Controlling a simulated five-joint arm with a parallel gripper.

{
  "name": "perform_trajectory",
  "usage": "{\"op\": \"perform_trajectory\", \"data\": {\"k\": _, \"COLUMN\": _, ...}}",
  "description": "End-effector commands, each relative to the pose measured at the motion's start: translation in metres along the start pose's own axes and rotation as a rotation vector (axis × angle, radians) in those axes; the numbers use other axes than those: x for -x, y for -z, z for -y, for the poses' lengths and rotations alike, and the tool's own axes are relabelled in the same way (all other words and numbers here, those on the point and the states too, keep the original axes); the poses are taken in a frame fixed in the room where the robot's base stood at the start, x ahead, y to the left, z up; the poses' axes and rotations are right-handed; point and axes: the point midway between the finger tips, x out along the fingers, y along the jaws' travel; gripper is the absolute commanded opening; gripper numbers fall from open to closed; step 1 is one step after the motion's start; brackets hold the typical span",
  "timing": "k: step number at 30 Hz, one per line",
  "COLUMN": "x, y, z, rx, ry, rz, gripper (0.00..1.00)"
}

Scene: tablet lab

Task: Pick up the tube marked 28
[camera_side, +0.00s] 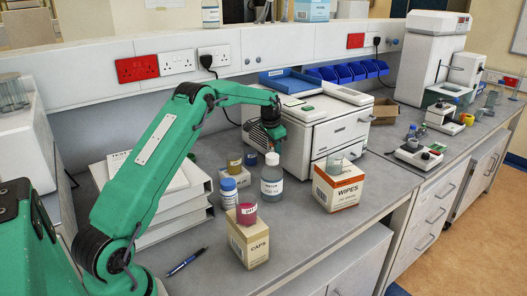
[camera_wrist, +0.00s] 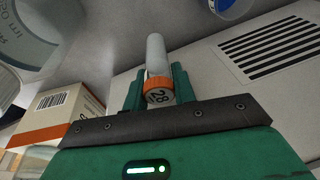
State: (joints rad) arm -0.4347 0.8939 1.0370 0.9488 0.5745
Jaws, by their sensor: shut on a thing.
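The tube marked 28 (camera_wrist: 156,58) has an orange cap with "28" on its end and a pale grey body, in the wrist view. My gripper (camera_wrist: 157,82) is shut on it, with one green finger on each side near the cap. The tube's body points away from the fingers. In the side view my gripper (camera_side: 270,128) is above the bench, in front of the white drawer unit's left side. I cannot make out the tube in that view.
The white drawer unit (camera_side: 328,137) is close on the right of my gripper. A water bottle (camera_side: 272,180), several tubs, a caps box (camera_side: 248,240) and a wipes box (camera_side: 338,187) stand nearby. A pen (camera_side: 187,262) lies on clear bench at the front.

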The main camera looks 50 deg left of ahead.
Motion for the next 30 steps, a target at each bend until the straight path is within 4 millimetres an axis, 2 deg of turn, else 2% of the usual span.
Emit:
{"op": "perform_trajectory", "data": {"k": 12, "x": 0.049, "y": 0.013, "z": -0.065, "rx": -0.004, "ry": -0.023, "rz": -0.011, "gripper": 0.04}}
{"op": "perform_trajectory", "data": {"k": 18, "x": 0.068, "y": 0.018, "z": -0.09, "rx": -0.004, "ry": -0.032, "rz": -0.015, "gripper": 0.04}}
{"op": "perform_trajectory", "data": {"k": 24, "x": 0.078, "y": 0.02, "z": -0.103, "rx": -0.002, "ry": -0.038, "rz": -0.016, "gripper": 0.04}}
{"op": "perform_trajectory", "data": {"k": 30, "x": 0.08, "y": 0.02, "z": -0.106, "rx": -0.001, "ry": -0.039, "rz": -0.015, "gripper": 0.04}}
